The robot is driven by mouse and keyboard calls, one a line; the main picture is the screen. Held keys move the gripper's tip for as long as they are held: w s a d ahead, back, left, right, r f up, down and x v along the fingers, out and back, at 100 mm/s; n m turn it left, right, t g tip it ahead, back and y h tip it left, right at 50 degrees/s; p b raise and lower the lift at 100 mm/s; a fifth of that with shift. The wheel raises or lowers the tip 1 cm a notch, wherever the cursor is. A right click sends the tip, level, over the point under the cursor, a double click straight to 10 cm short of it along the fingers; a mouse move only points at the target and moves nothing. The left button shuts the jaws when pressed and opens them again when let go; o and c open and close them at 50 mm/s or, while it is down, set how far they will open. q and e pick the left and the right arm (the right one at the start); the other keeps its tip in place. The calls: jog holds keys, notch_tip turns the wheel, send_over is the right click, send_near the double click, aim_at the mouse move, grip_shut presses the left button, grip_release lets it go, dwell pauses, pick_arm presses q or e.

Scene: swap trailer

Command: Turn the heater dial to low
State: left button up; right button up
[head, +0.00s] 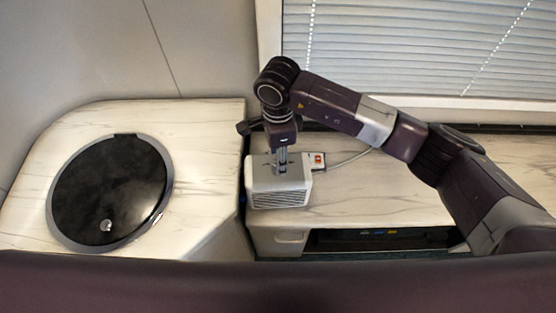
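The heater (280,187) is a small white box with a slatted front grille. It stands on the left end of the pale marbled bench, near the dark gap. My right arm comes in from the right, and my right gripper (281,168) points down at the heater's top, its fingertips at or just above it. The heater's dial cannot be made out; the gripper covers the middle of the top. I cannot tell whether the fingers are closed on anything. My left gripper is not in view.
A red switch (318,158) on a white block sits behind the heater, with a pale cable (350,159) running right. A round black lid (111,190) is set in the left counter (215,125). A window blind (420,45) hangs behind. The bench (385,190) right of the heater is clear.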

jog(key=shift+f+p, duration=0.45)
jog(key=shift+f, duration=1.4)
jog(key=c, duration=1.2)
jog(key=shift+o, duration=0.2)
jog(key=shift+f+m+b, duration=0.15)
jog(key=shift+m+b, duration=0.75)
jog(key=shift+b, duration=0.2)
jog(key=m+b, duration=0.2)
jog(key=shift+m, duration=0.3)
jog(key=m+b, duration=0.3)
jog(key=shift+r+m+b, duration=0.2)
jog(key=shift+m+b, duration=0.9)
jog(key=shift+m, duration=0.5)
